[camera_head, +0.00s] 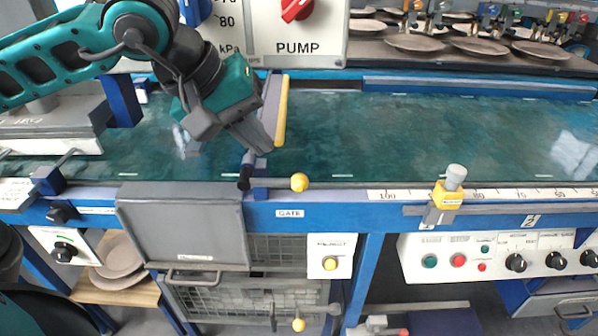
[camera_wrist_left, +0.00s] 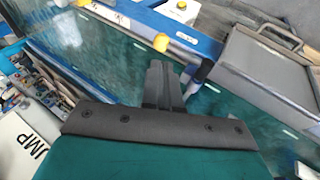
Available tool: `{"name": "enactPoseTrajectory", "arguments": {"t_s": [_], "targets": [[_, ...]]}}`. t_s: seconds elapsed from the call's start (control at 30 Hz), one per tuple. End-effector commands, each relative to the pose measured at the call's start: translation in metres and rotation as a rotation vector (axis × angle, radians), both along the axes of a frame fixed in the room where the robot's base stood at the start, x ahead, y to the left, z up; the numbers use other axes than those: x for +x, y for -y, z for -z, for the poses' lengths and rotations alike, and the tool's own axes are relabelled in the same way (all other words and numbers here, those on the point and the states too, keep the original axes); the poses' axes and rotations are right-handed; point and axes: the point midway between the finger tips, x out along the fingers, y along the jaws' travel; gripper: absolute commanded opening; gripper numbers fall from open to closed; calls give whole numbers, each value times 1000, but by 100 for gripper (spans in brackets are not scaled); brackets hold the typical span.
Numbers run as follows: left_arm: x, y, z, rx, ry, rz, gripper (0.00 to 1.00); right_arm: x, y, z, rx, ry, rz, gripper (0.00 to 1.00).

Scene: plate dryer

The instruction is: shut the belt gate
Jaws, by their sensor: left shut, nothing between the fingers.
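The belt gate (camera_head: 270,92) is a pale lavender bar with a yellow edge strip. In the head view it lies roughly across the green belt, from near the back rail to a dark pivot (camera_head: 245,176) at the front rail. My left gripper (camera_head: 265,148) is low over the belt at the gate's left side, its fingers shut and empty. The fingers hide part of the gate; I cannot tell whether they touch it. The wrist view shows the shut fingertips (camera_wrist_left: 157,66) pointing toward the front rail. A yellow ball knob (camera_head: 299,182) is on that rail near the GATE label. My right gripper is not in view.
The green belt (camera_head: 430,135) is clear to the right. A grey box (camera_head: 185,222) hangs on the front left, and a yellow-and-grey clamp (camera_head: 447,196) stands on the front rail. The pump panel (camera_head: 300,35) and several plates (camera_head: 480,46) are behind the belt.

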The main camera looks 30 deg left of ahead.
Motion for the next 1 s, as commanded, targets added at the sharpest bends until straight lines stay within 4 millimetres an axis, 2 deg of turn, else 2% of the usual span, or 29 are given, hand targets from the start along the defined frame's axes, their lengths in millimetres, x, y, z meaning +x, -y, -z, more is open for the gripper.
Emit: {"name": "enactPoseTrajectory", "arguments": {"t_s": [0.1, 0.47, 0.8, 1.0], "targets": [[0, -6, -2, 33, 14, 0, 0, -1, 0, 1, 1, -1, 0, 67], [3, -4, 4, 26, 10, 2, 0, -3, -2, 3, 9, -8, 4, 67], [28, 10, 53, 23, 7, 3, 0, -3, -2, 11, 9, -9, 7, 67], [42, 16, 76, 24, 9, 1, 0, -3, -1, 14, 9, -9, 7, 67]]}}
